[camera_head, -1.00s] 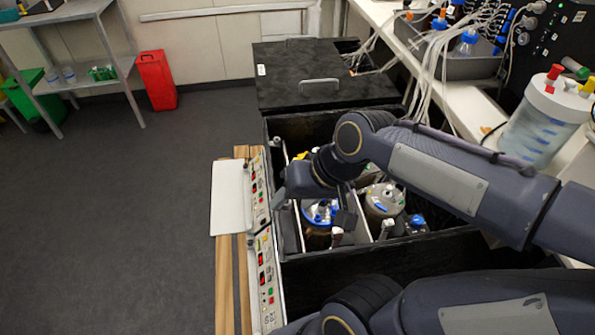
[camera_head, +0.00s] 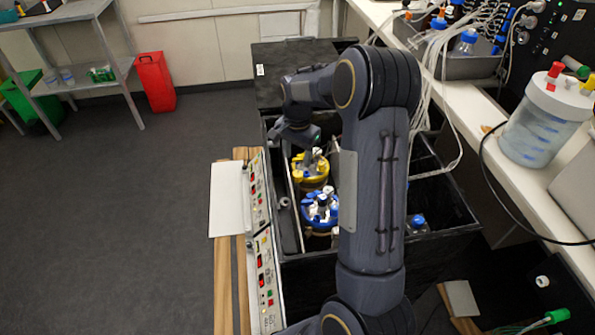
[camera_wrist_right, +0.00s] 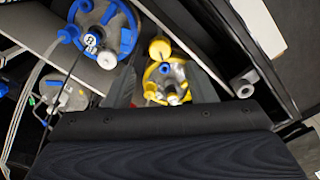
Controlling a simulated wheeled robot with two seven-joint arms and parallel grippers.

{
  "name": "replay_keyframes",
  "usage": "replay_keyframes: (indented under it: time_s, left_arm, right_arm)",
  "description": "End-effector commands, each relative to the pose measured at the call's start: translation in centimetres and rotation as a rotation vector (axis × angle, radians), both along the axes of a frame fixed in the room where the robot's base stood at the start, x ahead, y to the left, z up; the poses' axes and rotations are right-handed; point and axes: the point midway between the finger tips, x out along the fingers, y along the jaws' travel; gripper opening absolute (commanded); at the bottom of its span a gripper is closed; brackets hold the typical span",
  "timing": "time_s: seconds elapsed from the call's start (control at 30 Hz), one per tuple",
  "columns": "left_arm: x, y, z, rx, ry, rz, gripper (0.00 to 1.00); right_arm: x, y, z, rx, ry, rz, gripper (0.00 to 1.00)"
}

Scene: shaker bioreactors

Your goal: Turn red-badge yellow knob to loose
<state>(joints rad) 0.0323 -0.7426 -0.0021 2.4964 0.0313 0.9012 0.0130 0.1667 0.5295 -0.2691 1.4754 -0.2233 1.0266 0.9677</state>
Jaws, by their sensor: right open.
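A yellow-topped vessel (camera_head: 311,170) stands in the black open box, behind a blue-topped vessel (camera_head: 320,208). In the right wrist view, the yellow top (camera_wrist_right: 166,82) carries a round yellow knob (camera_wrist_right: 160,47) at its upper edge. I cannot make out a red badge. My right gripper (camera_head: 306,141) is above and just behind the yellow top in the head view. In the wrist view its open, empty jaws (camera_wrist_right: 165,80) lie either side of the yellow top. I cannot tell if they touch it. My left gripper is out of view.
The blue top (camera_wrist_right: 103,30) is close beside the jaws in the wrist view. A control panel strip (camera_head: 266,270) runs along the box's left side. A white bench (camera_head: 478,130) with tubing is at the right. The floor at left is clear.

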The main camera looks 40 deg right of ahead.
Motion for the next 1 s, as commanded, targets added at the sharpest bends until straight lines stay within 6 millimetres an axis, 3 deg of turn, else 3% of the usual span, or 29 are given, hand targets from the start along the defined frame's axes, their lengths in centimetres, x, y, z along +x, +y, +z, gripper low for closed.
replay_keyframes:
  time_s: [0.4, 0.77, 1.0]
  left_arm:
    - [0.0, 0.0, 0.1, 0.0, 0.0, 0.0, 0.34]
    - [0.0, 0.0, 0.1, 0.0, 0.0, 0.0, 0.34]
    - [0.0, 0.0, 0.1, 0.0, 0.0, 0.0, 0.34]
  right_arm:
    - [-0.1, 0.1, -6.1, 0.003, 0.002, 0.002, 0.5]
    - [-0.1, 0.1, -6.8, 0.003, 0.0, 0.003, 0.5]
    - [-0.1, 0.1, -6.8, 0.003, 0.0, 0.004, 0.21]
